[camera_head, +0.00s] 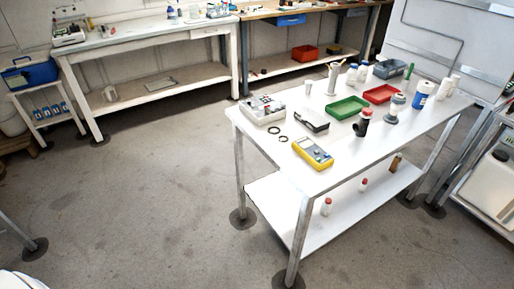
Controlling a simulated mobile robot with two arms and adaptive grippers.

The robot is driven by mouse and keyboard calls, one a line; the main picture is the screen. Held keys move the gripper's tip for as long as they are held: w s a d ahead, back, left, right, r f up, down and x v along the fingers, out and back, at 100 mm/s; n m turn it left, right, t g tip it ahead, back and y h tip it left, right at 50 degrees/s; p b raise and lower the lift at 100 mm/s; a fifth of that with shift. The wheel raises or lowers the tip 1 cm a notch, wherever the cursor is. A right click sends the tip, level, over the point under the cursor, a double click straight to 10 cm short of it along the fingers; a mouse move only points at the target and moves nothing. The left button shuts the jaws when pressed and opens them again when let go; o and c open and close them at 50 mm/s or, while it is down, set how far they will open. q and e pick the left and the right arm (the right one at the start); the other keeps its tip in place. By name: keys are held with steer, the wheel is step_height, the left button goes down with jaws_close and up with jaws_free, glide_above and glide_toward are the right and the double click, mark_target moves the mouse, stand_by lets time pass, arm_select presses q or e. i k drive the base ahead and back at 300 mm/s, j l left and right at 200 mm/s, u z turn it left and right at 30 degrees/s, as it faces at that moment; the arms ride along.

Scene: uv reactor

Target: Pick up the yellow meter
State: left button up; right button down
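The yellow meter (313,153) lies flat near the front left edge of the white table (345,181) right of the middle of the view. It has a yellow body with a grey screen area on its face. Nothing touches it, and none of it is covered. Neither of my grippers shows in the head view.
Near the meter are a grey-white box (263,110), a black device (312,121), two dark rings, a green tray (347,107) and a dark fitting (362,123). A red tray (382,94) and several bottles stand farther back. Open floor (160,200) lies left of the table.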

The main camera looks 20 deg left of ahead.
mark_target(304, 147)
steer(key=u, duration=1.1)
steer(key=i+l+u, duration=0.15)
steer(key=l+u, duration=0.7)
steer(key=l, duration=0.2)
steer(key=l+u, duration=0.45)
steer(key=l, duration=0.15)
steer(key=k+l+u, duration=0.1)
steer(key=l+u, duration=0.35)
steer(key=l, duration=0.15)
